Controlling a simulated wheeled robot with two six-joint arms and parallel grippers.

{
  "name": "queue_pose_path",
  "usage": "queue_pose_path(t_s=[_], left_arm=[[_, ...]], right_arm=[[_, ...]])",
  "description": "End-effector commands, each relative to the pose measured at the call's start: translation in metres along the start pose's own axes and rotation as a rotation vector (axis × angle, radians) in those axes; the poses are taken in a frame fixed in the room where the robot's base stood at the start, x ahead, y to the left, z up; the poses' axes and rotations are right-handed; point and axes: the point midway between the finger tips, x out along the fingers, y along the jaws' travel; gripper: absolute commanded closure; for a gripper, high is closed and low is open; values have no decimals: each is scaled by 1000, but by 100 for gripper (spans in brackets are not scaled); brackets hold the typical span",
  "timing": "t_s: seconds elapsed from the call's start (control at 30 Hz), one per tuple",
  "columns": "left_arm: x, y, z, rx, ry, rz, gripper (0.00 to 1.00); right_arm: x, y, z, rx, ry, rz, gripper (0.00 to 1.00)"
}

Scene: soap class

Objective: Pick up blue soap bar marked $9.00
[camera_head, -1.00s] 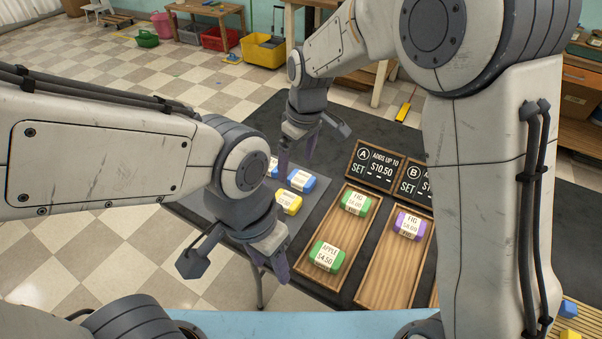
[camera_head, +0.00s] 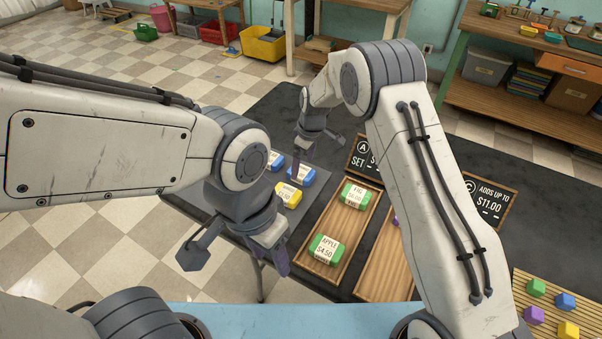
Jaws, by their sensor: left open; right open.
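Two blue soap bars lie on a grey mat: one (camera_head: 307,178) with a white label and another (camera_head: 276,161) partly hidden to its left. I cannot read $9.00 on either. A yellow soap bar (camera_head: 293,199) with a white label lies just below them. My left gripper (camera_head: 233,262) is open and empty, lower left of the bars, near the mat's front edge.
A wooden tray (camera_head: 339,223) holds two green soap bars, fig (camera_head: 354,194) and apple (camera_head: 327,250). Another tray (camera_head: 376,260) is partly behind my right arm. Signs A (camera_head: 362,166) and C (camera_head: 497,197) stand behind. A slatted board (camera_head: 522,284) holds several coloured blocks.

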Motion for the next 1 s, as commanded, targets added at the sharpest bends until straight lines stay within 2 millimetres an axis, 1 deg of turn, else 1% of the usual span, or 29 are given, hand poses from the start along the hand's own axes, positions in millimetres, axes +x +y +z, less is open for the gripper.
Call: queue_pose_path(t_s=[0.03,0.1,0.2,0.3,0.47,0.5,0.57,0.6,0.67,0.7,0.73,0.77,1.0], left_arm=[[-5,0,0,0,0,0,50],[-6,0,0,0,0,0,50],[-7,0,0,0,0,0,50],[-7,0,0,0,0,0,50],[-7,0,0,0,0,0,50],[-7,0,0,0,0,0,50],[-7,0,0,0,0,0,50],[-7,0,0,0,0,0,50],[-7,0,0,0,0,0,50],[-7,0,0,0,0,0,50],[-7,0,0,0,0,0,50],[-7,0,0,0,0,0,50],[-7,0,0,0,0,0,50]], right_arm=[[8,0,1,0,-3,-4,0],[19,0,1,1,-2,-3,0],[30,0,1,1,-2,-2,0],[34,1,0,1,1,0,0],[34,1,0,1,1,0,0],[34,1,0,1,1,0,4],[34,1,0,1,0,0,27],[34,1,0,1,0,0,42],[34,1,0,1,0,0,65],[34,1,0,1,0,0,80],[34,1,0,1,0,0,92],[34,1,0,1,1,0,94],[33,1,0,1,1,0,94]])
